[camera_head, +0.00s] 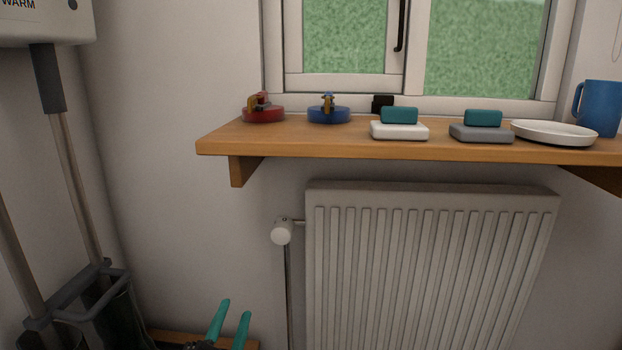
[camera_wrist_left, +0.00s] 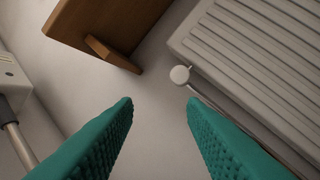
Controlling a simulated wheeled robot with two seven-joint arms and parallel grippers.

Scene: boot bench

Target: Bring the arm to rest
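My left gripper (camera_head: 229,325) shows at the bottom of the head view as two teal fingers, low in front of the wall and below the shelf. In the left wrist view its textured teal fingers (camera_wrist_left: 160,108) stand wide apart with nothing between them. The gripper is open, empty and clear of the shelf and radiator. The left arm behind it is mostly out of view. My right gripper is in neither view.
A wooden shelf (camera_head: 330,143) under the window holds several items, among them a blue mug (camera_head: 598,108) and a white plate (camera_head: 553,132). A ribbed radiator (camera_head: 430,260) with a round valve (camera_head: 281,232) hangs below.

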